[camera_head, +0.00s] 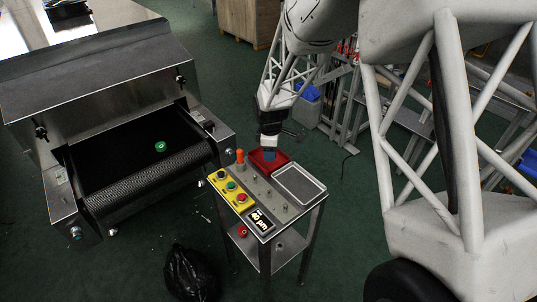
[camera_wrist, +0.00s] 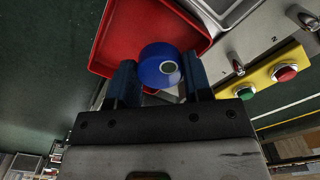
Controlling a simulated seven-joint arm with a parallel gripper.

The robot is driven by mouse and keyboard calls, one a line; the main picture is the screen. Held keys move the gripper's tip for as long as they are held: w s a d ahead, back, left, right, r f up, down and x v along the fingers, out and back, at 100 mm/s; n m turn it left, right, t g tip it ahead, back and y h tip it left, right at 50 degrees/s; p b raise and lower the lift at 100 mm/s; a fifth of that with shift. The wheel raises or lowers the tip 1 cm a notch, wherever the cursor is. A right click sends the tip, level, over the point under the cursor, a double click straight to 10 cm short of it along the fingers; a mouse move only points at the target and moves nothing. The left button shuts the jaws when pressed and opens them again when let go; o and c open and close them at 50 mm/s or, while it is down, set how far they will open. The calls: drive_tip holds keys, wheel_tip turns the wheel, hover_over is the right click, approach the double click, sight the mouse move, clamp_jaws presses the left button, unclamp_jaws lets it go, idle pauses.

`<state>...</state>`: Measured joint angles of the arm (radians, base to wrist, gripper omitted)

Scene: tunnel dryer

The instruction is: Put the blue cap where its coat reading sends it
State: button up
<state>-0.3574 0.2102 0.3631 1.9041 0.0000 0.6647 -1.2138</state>
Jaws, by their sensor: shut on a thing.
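The blue cap (camera_wrist: 158,58) is between the two fingers of my gripper (camera_wrist: 160,84) in the wrist view, its round end with a dark centre facing the camera. My gripper (camera_head: 269,150) is shut on it, over the red tray (camera_head: 284,158) on the small metal cart. The red tray (camera_wrist: 108,42) lies beyond the cap in the wrist view; I cannot tell how high the cap is above it. A grey tray (camera_head: 300,186) sits right of the red one and looks empty. The display (camera_head: 261,221) at the cart's front reads 40 µm.
A yellow button box (camera_head: 232,190) with several buttons, an orange upright piece (camera_head: 240,158) and small metal levers stand on the cart. A tunnel dryer with a dark belt (camera_head: 115,175) carrying a green round piece (camera_head: 160,146) is at left. A black bag (camera_head: 190,272) lies on the floor.

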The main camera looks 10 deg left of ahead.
drive_tip(key=shift+w+a+f, duration=0.1)
drive_tip(key=shift+w+a, duration=0.1)
drive_tip(key=shift+w, duration=0.35)
drive_tip(key=shift+w+a, duration=0.2)
drive_tip(key=shift+w, duration=0.3)
drive_tip(key=shift+f, duration=1.75)
drive_tip(key=shift+f, duration=0.1)
drive_tip(key=o, duration=0.9)
drive_tip(key=shift+o, duration=0.2)
wheel_tip(320, 180, up, 12)
